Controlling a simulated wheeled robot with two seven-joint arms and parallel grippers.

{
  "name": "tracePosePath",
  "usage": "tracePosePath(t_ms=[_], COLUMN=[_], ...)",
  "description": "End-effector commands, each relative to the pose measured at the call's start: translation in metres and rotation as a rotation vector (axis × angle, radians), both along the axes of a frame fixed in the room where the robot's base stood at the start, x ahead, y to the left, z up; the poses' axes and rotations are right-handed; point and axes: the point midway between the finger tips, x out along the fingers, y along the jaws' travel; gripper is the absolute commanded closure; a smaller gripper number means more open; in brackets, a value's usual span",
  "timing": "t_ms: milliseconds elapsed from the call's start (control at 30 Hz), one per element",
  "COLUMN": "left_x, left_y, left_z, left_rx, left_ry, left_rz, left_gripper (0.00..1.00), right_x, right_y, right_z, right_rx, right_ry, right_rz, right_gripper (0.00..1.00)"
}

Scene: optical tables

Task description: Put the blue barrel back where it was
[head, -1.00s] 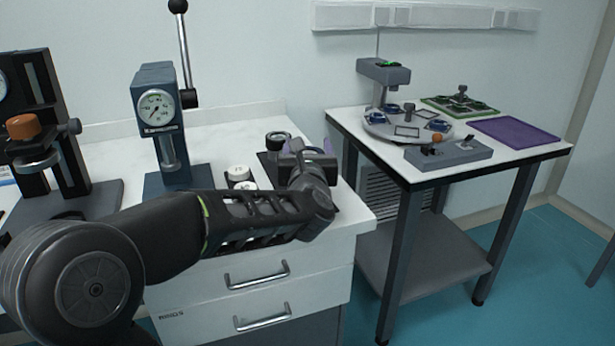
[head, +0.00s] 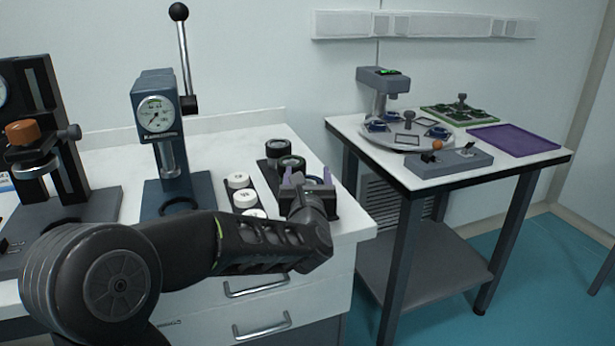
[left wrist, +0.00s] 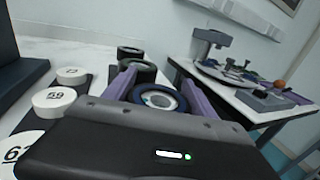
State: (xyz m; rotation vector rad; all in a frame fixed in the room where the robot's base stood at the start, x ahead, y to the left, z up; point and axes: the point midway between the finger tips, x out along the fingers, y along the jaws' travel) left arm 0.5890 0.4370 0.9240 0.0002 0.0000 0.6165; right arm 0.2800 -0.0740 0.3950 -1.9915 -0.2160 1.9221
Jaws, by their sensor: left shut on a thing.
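The blue barrel (left wrist: 160,99), a short dark cylinder with a blue rim and a glassy top, sits between the purple fingers of my left gripper (left wrist: 158,78) in the left wrist view. My left gripper (head: 307,178) is shut on it, over the near part of a dark rack (head: 262,169) at the bench's right end. In the head view the gripper mostly hides the barrel. Two other dark barrels stand on the rack just behind: a far one (head: 278,148) and a green-ringed one (head: 291,163). Whether the held barrel touches the rack cannot be told. My right gripper is not in view.
White numbered caps (head: 238,181) stand in a row left of the rack. A gauge press (head: 158,120) with a lever stands further left. To the right, past a gap, a second table (head: 405,167) holds a round turntable, a grey switch box (head: 448,160) and a purple mat (head: 513,140).

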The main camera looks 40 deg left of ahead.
Motion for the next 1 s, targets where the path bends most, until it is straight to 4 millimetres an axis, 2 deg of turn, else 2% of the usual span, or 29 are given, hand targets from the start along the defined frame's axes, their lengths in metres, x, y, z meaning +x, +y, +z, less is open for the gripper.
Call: tracePosePath(t_ms=[133, 167, 400, 767, 1000], left_x=[0.000, 0.000, 0.000, 0.000, -0.026], left_y=[0.000, 0.000, 0.000, 0.000, -0.019], left_z=[-0.002, -0.001, -0.001, 0.002, 0.001], left_rx=[0.001, 0.000, 0.000, 0.000, 0.000], left_ry=[-0.003, -0.001, 0.000, 0.000, -0.003], left_rz=[0.000, 0.000, 0.000, 0.000, -0.002], left_gripper=[0.89, 0.32, 0.13, 0.13, 0.13], right_x=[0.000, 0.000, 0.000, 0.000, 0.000], right_y=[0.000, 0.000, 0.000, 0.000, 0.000], right_z=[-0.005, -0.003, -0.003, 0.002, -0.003], right_rx=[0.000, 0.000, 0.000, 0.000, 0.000], right_ry=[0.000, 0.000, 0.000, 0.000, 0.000], right_rz=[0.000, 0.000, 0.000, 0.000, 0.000], right_gripper=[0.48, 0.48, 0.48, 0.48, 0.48])
